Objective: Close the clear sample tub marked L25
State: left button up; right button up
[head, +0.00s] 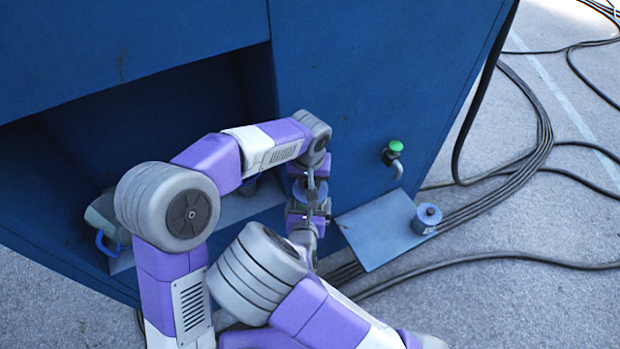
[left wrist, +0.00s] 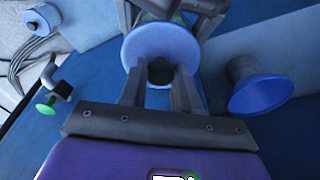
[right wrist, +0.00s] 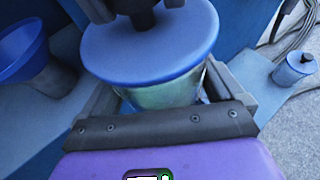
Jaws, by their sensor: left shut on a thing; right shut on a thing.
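The tub (right wrist: 165,95) is clear with a greenish tint. My right gripper (head: 307,213) is shut around its sides. A round blue lid (right wrist: 150,50) sits over the tub's top, roughly level with it. I cannot tell whether it is fully seated, as it hides the rim. My left gripper (head: 310,180) comes from above and is shut on the lid's dark knob (left wrist: 160,72). The lid (left wrist: 150,42) also shows in the left wrist view, with my right fingers beyond it. No L25 marking is legible. In the head view, the grippers largely hide the tub.
A blue cabinet (head: 380,60) stands behind. A blue flared vessel (left wrist: 260,95) stands near the lid. Black cables (head: 520,180) lie on the ground right.

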pick_arm(q)
jog(key=shift+f, duration=0.25)
jog(key=o, duration=1.1)
jog(key=r, duration=0.4)
jog(key=s+r, duration=0.1)
jog(key=r, duration=0.7)
jog(key=shift+s+a, duration=0.15)
jog(key=shift+s, duration=0.25)
jog(key=shift+f, duration=0.1)
